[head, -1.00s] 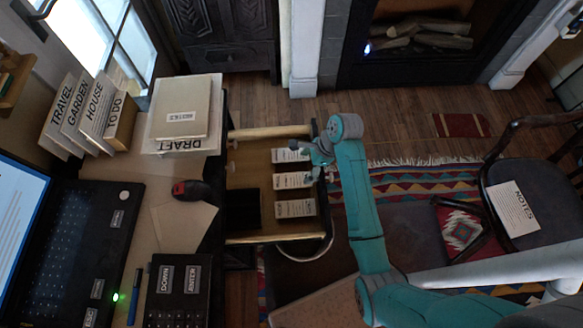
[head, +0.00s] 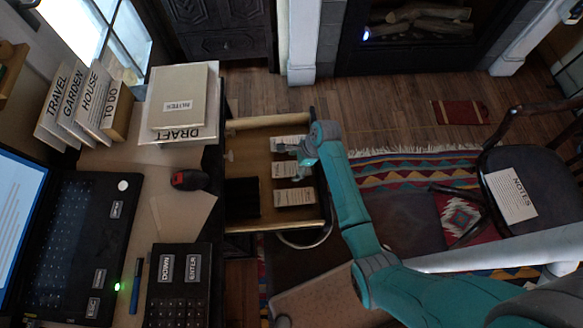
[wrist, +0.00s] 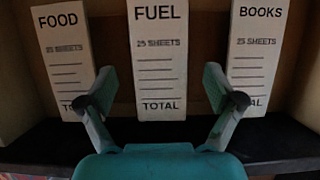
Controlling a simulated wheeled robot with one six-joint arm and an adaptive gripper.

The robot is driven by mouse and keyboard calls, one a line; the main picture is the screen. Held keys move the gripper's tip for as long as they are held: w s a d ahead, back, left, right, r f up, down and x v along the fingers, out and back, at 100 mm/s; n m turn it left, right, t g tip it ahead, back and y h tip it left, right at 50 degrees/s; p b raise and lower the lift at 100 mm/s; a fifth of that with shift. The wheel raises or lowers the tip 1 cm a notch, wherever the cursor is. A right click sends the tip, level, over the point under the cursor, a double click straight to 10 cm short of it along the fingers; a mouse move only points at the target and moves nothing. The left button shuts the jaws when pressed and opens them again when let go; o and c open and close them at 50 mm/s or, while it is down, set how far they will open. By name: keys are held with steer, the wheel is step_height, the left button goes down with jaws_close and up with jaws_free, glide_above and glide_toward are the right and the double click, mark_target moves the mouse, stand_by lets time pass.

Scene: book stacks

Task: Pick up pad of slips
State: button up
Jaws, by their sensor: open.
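Three white pads of slips lie side by side in the open drawer (head: 262,226). In the wrist view they are the FOOD pad (wrist: 62,55), the FUEL pad (wrist: 160,60) and the BOOKS pad (wrist: 258,50), each marked 25 sheets. The head view shows a far pad (head: 290,143), a middle pad (head: 292,169) and a near pad (head: 294,197). My gripper (wrist: 166,103) is open and empty. Its fingers spread to either side of the FUEL pad's lower end, overlapping the inner edges of the other two in the picture. Whether they touch anything cannot be told.
The drawer's front edge (wrist: 160,143) runs close below the pads. A dark box (head: 242,198) sits in the drawer. The desk beside it holds a DRAFT stack (head: 180,105), a mouse (head: 190,180) and a keypad (head: 180,290). A chair (head: 520,170) stands at right.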

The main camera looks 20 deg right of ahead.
steer(key=shift+f, duration=0.15)
steer(key=c, duration=1)
steer(key=shift+o, duration=0.2)
